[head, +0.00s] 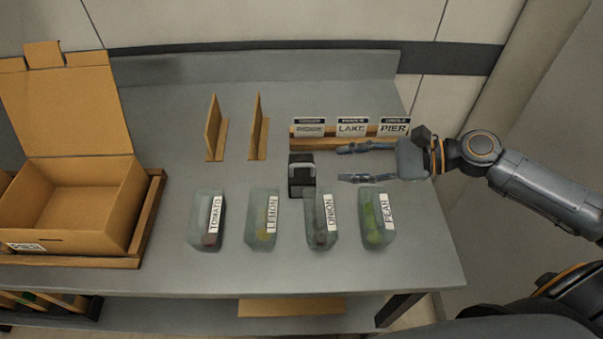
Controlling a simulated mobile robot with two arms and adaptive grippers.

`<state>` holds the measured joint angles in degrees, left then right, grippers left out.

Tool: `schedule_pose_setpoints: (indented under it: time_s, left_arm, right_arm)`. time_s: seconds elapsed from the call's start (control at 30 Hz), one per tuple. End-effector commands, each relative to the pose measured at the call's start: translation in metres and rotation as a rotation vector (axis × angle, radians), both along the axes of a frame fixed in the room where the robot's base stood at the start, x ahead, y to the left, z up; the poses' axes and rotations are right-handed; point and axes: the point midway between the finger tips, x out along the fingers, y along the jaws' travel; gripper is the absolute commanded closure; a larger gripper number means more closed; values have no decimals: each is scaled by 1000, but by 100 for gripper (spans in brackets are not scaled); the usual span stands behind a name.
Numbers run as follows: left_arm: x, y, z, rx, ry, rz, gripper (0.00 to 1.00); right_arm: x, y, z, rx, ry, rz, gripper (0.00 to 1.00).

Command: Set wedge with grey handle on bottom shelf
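A small dark block with a light grey band or handle (301,183) stands on the grey table (170,260), near its middle. Its exact shape is too small to tell, so I cannot be sure it is the wedge. My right gripper (347,163) reaches in from the right with its fingers apart, pointing at the block. The fingertips are a little to the right of the block, and nothing is between them. The bottom shelf (160,315) shows below the table's front edge, partly hidden by the tabletop. My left gripper is not in view.
Several clear labelled bags, among them the lemon bag (262,225), lie in front of the block. Two upright wooden dividers (214,130) stand behind left. A wooden card rack (310,143) is behind the gripper. An open cardboard box (90,215) sits left. A wooden board (290,307) lies low in front.

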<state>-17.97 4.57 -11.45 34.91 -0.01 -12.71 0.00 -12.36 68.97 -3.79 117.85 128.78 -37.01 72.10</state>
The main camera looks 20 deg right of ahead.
Motion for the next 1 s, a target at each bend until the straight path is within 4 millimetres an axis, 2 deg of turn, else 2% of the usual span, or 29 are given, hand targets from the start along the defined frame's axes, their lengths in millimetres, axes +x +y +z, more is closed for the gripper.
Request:
schedule_pose_setpoints:
  time_s: [0.37,0.6,1.0]
  left_arm:
    - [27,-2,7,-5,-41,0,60]
    - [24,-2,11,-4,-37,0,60]
    - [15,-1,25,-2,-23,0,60]
  right_arm:
    - [17,32,-10,1,-2,2,63]
    - [23,41,-13,2,-2,1,63]
    - [45,77,-29,0,-2,1,63]
